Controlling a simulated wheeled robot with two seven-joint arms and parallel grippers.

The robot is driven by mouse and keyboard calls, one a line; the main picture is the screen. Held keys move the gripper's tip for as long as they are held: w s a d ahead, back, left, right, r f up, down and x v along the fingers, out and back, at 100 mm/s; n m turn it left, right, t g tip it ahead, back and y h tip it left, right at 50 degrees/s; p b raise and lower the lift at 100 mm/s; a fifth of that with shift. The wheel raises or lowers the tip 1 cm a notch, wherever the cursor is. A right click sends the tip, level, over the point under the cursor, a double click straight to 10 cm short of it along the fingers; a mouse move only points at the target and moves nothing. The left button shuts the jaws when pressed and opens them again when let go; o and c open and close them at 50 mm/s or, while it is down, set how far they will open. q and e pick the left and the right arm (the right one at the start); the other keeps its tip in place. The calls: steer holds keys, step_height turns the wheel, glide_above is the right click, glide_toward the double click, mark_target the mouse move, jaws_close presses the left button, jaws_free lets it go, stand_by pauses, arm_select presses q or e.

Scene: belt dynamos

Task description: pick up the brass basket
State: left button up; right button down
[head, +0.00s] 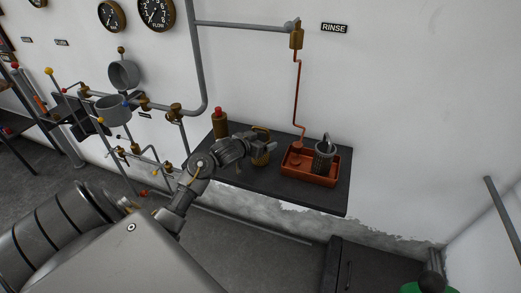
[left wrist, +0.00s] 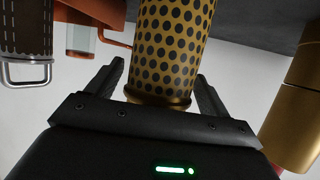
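The brass basket (head: 262,134) stands on the dark wall bench, partly hidden behind my left gripper (head: 266,146) in the head view. In the left wrist view the basket (left wrist: 168,45) is a brass cylinder with rows of dark holes and a plain rim. It lies between the two black fingers of my left gripper (left wrist: 160,92). The fingers are spread, with a visible gap at the left finger; contact at the right finger is unclear. My right gripper is in neither view.
On the bench (head: 325,207), a brass bottle with a red cap (head: 220,124) stands left of the basket. An orange tray (head: 309,178) with a grey perforated basket (head: 323,158) is to the right, under a copper pipe (head: 296,95). Pipes and valves crowd the left wall.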

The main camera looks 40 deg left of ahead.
arm_select(q)
steer(key=c, duration=1)
steer(key=shift+w+r, duration=0.1)
steer(key=shift+r, duration=0.05)
